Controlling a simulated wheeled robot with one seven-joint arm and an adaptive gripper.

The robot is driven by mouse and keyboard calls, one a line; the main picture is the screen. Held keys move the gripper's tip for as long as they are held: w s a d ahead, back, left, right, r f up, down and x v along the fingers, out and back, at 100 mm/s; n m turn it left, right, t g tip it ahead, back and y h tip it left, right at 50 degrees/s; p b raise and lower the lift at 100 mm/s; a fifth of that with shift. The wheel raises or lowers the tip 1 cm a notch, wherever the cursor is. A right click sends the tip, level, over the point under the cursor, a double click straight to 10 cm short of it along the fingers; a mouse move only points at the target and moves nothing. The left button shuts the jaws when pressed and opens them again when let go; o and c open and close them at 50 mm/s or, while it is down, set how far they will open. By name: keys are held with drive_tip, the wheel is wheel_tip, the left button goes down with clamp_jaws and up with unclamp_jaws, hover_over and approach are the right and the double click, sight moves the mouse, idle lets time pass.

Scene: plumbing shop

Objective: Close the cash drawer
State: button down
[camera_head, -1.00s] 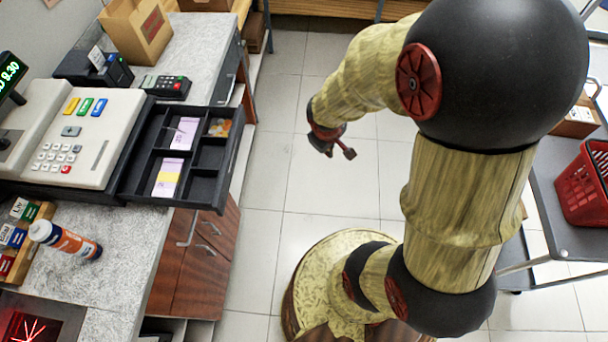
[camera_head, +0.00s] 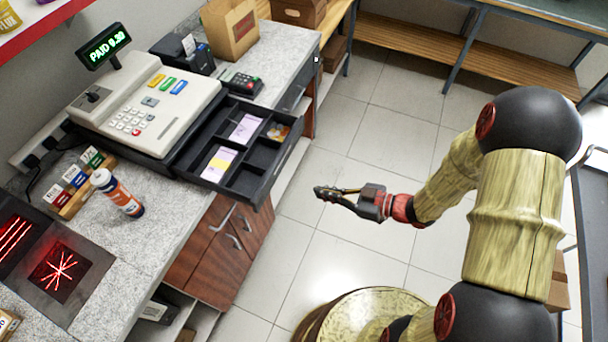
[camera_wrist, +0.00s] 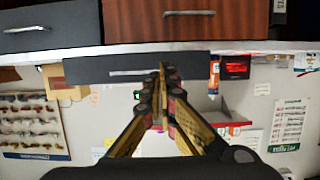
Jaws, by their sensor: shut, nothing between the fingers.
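The cash drawer (camera_head: 257,188) is black and stands pulled out from under the white cash register (camera_head: 140,108), past the counter edge. Its compartments hold some banknotes and a small orange item. My gripper (camera_head: 318,191) is shut and empty, to the right of the drawer's front panel and apart from it, above the floor. In the wrist view, which looks upside down, the dark drawer front (camera_wrist: 90,70) with its grey handle lies beyond the shut fingers (camera_wrist: 161,70).
Wooden cupboard doors (camera_head: 208,262) are below. Tiled floor (camera_head: 385,125) is free to the right of the counter.

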drive_tip(key=b, duration=0.8)
approach(221, 158)
drive_tip(key=w+a, duration=0.2)
drive_tip(key=a, duration=0.3)
drive_tip(key=w+a, duration=0.2)
drive_tip(key=a, duration=0.2)
drive_tip(key=w+a, duration=0.2)
drive_tip(key=a, duration=0.3)
drive_tip(key=shift+a+f, duration=0.25)
drive_tip(key=shift+a, duration=0.1)
drive_tip(key=shift+s+d+p, duration=0.2)
drive_tip(key=shift+s+d, duration=0.2)
drive_tip(key=shift+d, duration=0.55)
drive_tip(key=shift+s+d+p, duration=0.15)
drive_tip(key=shift+s+d, duration=0.25)
drive_tip(key=shift+d, duration=0.55)
drive_tip(key=shift+s+d+p, duration=0.2)
drive_tip(key=shift+s+d, duration=0.2)
drive_tip(key=shift+d, duration=0.55)
